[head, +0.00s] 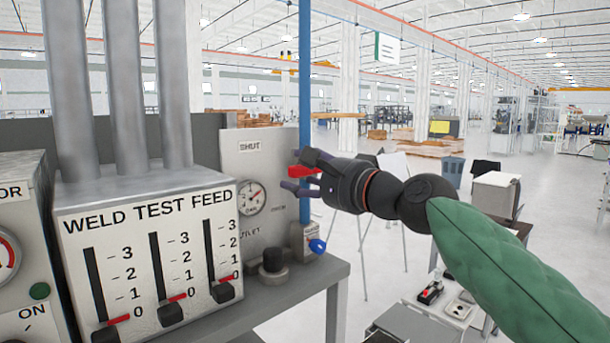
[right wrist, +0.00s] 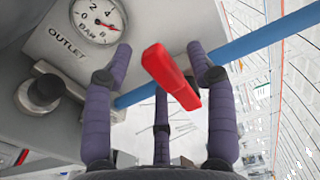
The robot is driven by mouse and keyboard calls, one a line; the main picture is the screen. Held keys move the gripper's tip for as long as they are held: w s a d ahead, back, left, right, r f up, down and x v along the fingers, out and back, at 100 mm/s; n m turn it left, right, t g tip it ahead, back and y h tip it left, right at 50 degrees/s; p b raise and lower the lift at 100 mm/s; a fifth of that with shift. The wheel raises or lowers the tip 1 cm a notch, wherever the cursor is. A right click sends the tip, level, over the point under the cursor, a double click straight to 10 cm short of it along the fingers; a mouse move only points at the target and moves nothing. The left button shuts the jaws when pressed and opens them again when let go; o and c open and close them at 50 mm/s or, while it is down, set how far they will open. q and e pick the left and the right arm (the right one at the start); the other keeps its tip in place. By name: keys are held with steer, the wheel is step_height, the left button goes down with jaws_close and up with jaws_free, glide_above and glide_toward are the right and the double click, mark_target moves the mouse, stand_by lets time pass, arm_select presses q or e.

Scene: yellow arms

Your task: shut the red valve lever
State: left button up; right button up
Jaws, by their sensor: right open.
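The red valve lever (head: 297,172) sits at the blue pipe, in front of the grey panel's right edge, partly hidden by my fingers in the head view. In the right wrist view the lever (right wrist: 168,72) stands out toward the camera, between the spread fingers. My right gripper (head: 302,174) is open around the lever; its purple fingers (right wrist: 160,62) lie on either side, with a third below. The right-hand finger is close to the lever; I cannot tell if it touches. A "SHUT" label (head: 250,146) is at the panel's top. My left gripper is not in view.
The blue pipe (head: 305,70) runs vertically behind the lever. A pressure gauge (head: 251,197) is on the panel. A black knob (head: 273,260) and a blue knob (head: 317,246) are below. The "WELD TEST FEED" box (head: 150,250) stands left on the grey bench (head: 300,279).

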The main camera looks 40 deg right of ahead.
steer(key=shift+s, duration=0.1)
steer(key=s, duration=1.1)
steer(key=shift+s+d, duration=0.4)
steer(key=shift+d, duration=0.05)
